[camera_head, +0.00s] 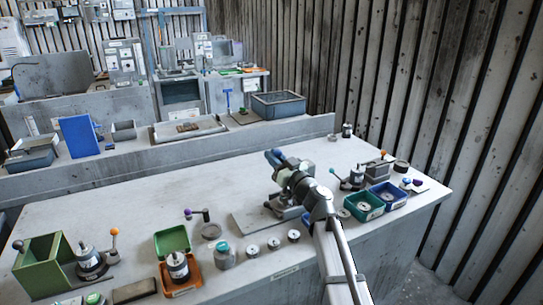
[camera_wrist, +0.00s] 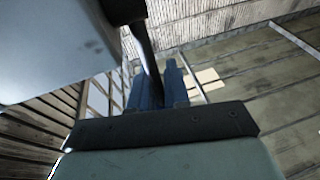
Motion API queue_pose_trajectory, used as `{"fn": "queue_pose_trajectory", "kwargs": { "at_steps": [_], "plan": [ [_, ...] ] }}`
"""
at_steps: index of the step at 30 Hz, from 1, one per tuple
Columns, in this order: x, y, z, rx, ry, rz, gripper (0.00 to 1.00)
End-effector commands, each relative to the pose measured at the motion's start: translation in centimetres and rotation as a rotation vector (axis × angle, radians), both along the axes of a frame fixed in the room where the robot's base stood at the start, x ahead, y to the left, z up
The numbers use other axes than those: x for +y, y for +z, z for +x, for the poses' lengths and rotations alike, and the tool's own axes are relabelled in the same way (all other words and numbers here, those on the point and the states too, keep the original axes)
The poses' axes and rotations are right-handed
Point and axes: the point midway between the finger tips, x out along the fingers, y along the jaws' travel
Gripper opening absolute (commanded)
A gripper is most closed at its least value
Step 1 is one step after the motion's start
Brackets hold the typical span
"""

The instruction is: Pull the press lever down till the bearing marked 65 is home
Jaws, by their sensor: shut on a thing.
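My gripper (camera_head: 274,156) is over the middle of the workbench, its blue fingers pointing left. In the wrist view the two blue fingers (camera_wrist: 160,88) are shut on a dark rod, the press lever (camera_wrist: 146,55), which runs up from between them to a dark collar beside a pale grey block at upper left. In the head view the press's grey base (camera_head: 255,222) lies on the bench beneath my gripper; my arm hides much of the press. I cannot make out the bearing marked 65 or how far it is seated.
A green box (camera_head: 43,264) is at far left. Green and blue trays (camera_head: 388,193) are close on the right. The bench's back left is clear.

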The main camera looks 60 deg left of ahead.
Motion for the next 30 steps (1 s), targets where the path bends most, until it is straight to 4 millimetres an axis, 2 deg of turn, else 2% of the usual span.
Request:
{"fn": "queue_pose_trajectory", "kwargs": {
  "at_steps": [1,9,30],
  "plan": [
    [-1.1,0.7,0.0,0.013,0.002,0.011,0.0],
    [-2.7,0.6,-0.1,0.014,0.005,0.013,0.0],
    [-3.6,0.4,-0.1,0.014,0.007,0.014,0.0]
  ]
}}
